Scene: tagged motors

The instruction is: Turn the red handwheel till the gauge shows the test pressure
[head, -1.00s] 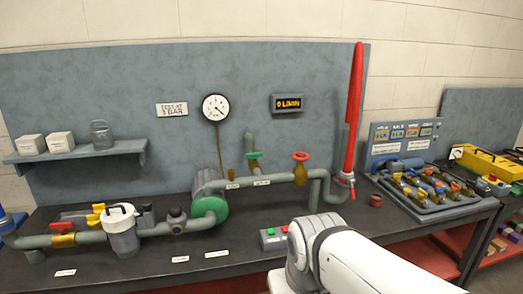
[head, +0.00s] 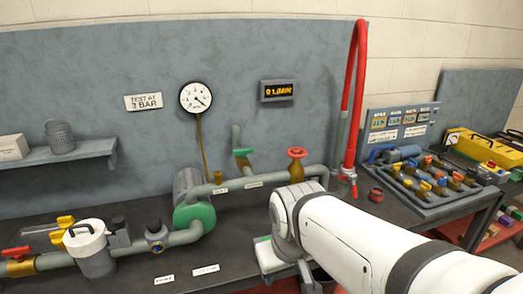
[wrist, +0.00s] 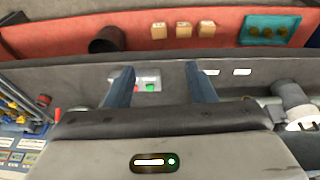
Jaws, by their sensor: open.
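The red handwheel (head: 297,153) sits on top of a brass valve on the grey pipe, right of the green pump. The round white gauge (head: 195,97) hangs on the back panel, its dark needle pointing to the lower right; the numbers are too small to read. A sign (head: 143,101) left of it reads "TEST AT 3 BAR". In the wrist view my gripper (wrist: 160,80) shows two blue-grey fingers spread apart with nothing held between them. The bench edge and a small button box (wrist: 148,84) lie beyond the fingers. In the head view my arm hides the gripper's fingers.
A green-handled valve (head: 243,153) stands left of the handwheel. A red hose (head: 352,95) rises at the right. A display (head: 276,91) reads "9 L/MIN". A tray of tagged valves (head: 425,205) lies at the right. The shelf (head: 95,150) is at the left.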

